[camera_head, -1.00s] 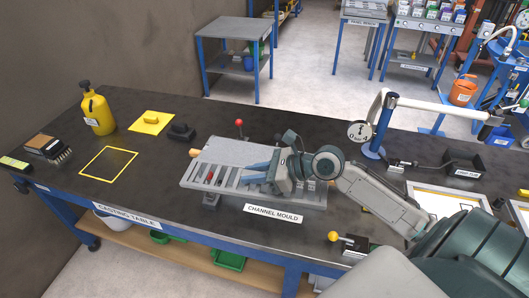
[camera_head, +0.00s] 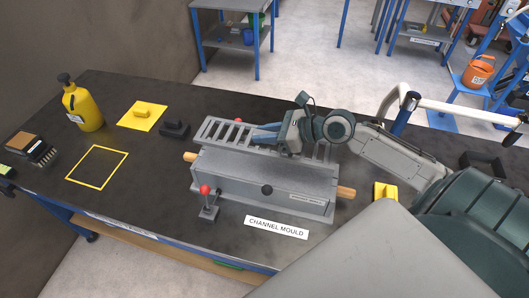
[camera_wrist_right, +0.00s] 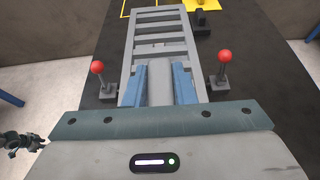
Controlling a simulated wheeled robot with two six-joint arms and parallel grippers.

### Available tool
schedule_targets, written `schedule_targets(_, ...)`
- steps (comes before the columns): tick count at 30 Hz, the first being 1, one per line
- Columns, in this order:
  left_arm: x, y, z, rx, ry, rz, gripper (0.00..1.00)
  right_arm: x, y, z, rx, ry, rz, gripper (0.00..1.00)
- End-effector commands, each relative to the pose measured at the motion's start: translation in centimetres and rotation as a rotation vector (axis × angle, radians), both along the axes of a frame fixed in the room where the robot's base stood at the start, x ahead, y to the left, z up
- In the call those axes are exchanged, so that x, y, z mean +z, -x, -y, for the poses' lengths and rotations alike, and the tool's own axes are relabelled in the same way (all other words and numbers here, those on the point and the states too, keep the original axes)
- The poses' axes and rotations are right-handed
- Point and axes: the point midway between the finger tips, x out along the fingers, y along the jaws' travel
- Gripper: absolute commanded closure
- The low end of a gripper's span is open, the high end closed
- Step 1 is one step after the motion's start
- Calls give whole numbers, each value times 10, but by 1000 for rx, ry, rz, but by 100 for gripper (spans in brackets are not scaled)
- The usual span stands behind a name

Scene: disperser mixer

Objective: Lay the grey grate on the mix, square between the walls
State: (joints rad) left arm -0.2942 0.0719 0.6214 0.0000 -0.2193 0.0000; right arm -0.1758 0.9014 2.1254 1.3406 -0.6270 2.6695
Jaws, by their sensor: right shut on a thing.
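My right gripper (camera_head: 266,135) is shut on the slatted grey grate (camera_head: 216,129). In the head view, the grate is at the back top of the channel mould (camera_head: 250,197), its left end showing and its right part behind my gripper. I cannot tell whether it touches the mould. In the right wrist view, the grate (camera_wrist_right: 160,40) runs straight ahead from the blue fingers (camera_wrist_right: 160,82). I cannot make out the mix in the mould. A dark jointed part at the wrist view's left edge seems to be my left gripper (camera_wrist_right: 25,140); its jaws are unclear.
A red-knobbed clamp (camera_head: 205,203) stands before the mould. Wooden ends (camera_head: 346,192) stick out at both sides.

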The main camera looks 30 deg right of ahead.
Motion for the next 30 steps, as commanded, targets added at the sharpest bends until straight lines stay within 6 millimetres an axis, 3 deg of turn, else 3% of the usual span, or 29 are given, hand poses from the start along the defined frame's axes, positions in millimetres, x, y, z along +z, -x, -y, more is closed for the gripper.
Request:
schedule_targets(9, 0, 8, -10, -3, -12, -10, 64, -50, 0, -1, -2, -5, -1, 100)
schedule_targets(14, -1, 16, -14, -4, -15, -21, 64, -62, 0, -1, -1, -3, 0, 100)
schedule_targets(21, -1, 8, -9, -2, -10, -11, 64, -91, 1, -1, 0, -4, -1, 100)
schedule_targets(30, -1, 3, -4, -1, -4, -3, 64, -96, 1, -1, 1, -2, 1, 100)
